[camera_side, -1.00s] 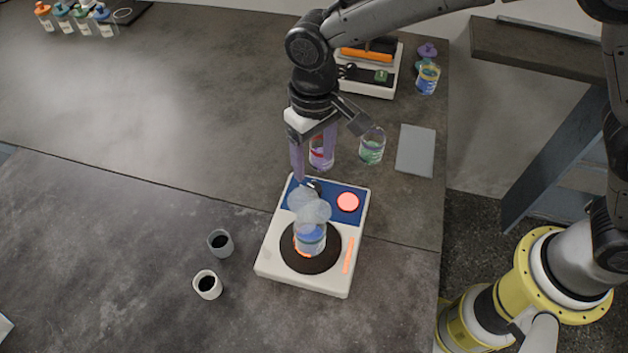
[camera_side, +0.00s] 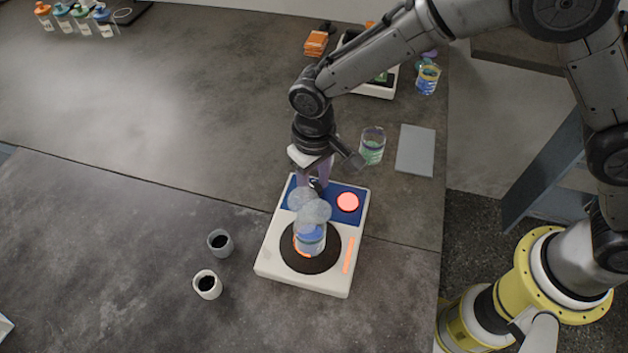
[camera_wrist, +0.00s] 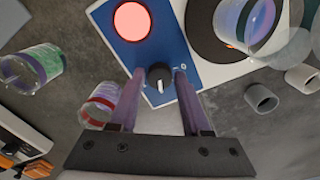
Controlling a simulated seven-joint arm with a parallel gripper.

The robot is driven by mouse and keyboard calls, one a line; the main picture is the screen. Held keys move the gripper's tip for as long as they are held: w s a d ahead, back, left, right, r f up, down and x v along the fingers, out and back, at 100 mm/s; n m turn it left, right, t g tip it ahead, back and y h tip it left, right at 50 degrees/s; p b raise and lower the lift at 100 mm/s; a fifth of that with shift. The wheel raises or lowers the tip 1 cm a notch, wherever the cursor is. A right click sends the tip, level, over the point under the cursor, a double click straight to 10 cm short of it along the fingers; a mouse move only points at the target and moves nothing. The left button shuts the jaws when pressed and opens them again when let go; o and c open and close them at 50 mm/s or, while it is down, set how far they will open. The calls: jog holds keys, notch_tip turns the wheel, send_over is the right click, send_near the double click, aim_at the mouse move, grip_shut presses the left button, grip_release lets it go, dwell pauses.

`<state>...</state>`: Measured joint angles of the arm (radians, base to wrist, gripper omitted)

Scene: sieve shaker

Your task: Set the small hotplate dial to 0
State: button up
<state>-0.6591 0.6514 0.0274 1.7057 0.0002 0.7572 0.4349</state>
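The hotplate (camera_side: 272,262) is a white box with a blue panel and a round dark plate. Its small dark dial (camera_wrist: 159,74) has a white pointer mark and sits on the blue panel. My gripper (camera_wrist: 159,72) is lowered over the dial, one purple finger on each side, with what looks like a narrow gap at each finger. In the side view my gripper (camera_side: 314,184) largely hides the dial. The panel's round light (camera_side: 348,202) glows red, and it also shows in the wrist view (camera_wrist: 131,21).
A beaker of blue liquid (camera_side: 310,241) stands on the hot plate, with pale vapour above. A green-liquid beaker (camera_side: 372,147) and a red-banded beaker (camera_wrist: 101,104) stand close behind the hotplate. Two small cups (camera_side: 220,243) stand left.

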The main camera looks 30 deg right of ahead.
grip_shut()
jog(key=shift+r+n, duration=0.1)
jog(key=shift+n, duration=0.2)
jog(key=n, duration=0.9)
jog(key=shift+n, duration=0.4)
jog(key=n, duration=0.4)
jog(key=shift+n, duration=0.3)
jog(key=n, duration=0.4)
jog(key=shift+n, duration=0.4)
